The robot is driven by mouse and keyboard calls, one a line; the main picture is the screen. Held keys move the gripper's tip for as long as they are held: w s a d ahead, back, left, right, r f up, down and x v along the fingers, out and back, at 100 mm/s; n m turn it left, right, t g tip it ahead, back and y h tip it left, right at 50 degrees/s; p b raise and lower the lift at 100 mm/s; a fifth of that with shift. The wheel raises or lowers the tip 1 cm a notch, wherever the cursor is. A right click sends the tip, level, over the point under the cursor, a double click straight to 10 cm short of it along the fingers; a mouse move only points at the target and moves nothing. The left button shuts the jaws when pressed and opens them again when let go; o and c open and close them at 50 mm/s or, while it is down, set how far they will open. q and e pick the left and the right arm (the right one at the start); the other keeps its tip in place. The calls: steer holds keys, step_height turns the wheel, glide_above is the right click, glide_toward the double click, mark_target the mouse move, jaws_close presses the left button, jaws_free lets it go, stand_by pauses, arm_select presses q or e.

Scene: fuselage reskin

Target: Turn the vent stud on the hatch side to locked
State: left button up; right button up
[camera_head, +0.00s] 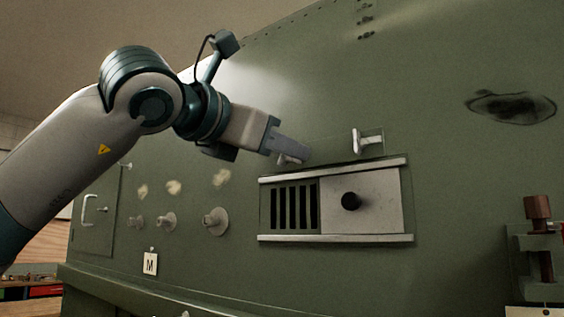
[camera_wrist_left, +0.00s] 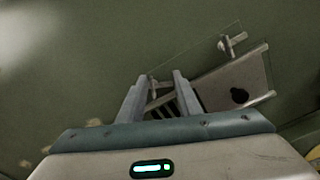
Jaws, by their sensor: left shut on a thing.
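The vent (camera_head: 335,202) is set in the green fuselage side, with dark slats at the left and a pale sliding plate with a black knob (camera_head: 351,201) at the right. Above it are two pale studs. The hatch-side stud (camera_head: 290,160) is at the vent's upper left, partly hidden by my left gripper (camera_head: 300,149). In the left wrist view this stud (camera_wrist_left: 153,87) shows between the fingers of my left gripper (camera_wrist_left: 164,76), which is shut on it. The other stud (camera_head: 368,140) stands free at the upper right. My right gripper is not in view.
A hatch (camera_head: 94,212) with a white handle is at the far left. Several round knobs (camera_head: 215,221) stick out left of the vent, above a tag marked M (camera_head: 150,263). A clamp-like fixture (camera_head: 540,245) stands at the right edge. A dark damaged patch (camera_head: 512,107) is at the upper right.

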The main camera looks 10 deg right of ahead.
arm_select(q)
steer(key=shift+f+m+b, duration=0.15)
steer(key=shift+m+b, duration=0.6)
steer(key=shift+m, duration=0.55)
steer(key=o, duration=0.9)
steer(key=shift+o, duration=0.7)
steer(key=shift+s, duration=0.1)
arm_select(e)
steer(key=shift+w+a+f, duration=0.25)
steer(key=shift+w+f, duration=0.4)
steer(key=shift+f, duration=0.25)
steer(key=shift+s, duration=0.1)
arm_select(q)
steer(key=shift+a, duration=0.1)
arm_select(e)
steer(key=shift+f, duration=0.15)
